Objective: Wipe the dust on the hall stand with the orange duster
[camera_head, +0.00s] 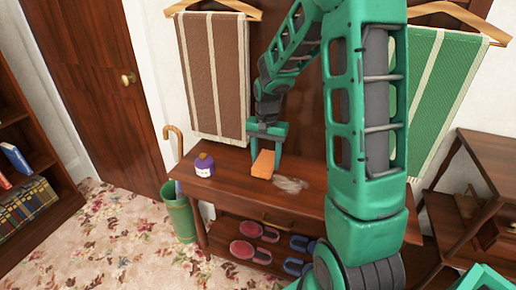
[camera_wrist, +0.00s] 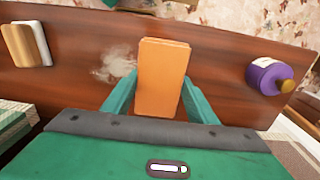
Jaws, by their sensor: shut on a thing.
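The orange duster (camera_head: 263,164) is a block held in my gripper (camera_head: 266,150), low at the wooden top of the hall stand (camera_head: 225,183). The grey dust patch (camera_head: 291,185) lies on the top just right of the duster in the head view. In the wrist view the duster (camera_wrist: 163,75) sits between the two green fingers of my gripper (camera_wrist: 155,92), and the dust (camera_wrist: 116,63) shows to its left. I cannot tell whether the duster touches the wood.
A purple bottle (camera_head: 204,165) stands at the top's left end. A wood-and-white block (camera_wrist: 27,44) lies on the top in the wrist view. Brown (camera_head: 213,75) and green (camera_head: 432,90) striped cloths hang behind. Shoes (camera_head: 255,240) fill the lower shelf.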

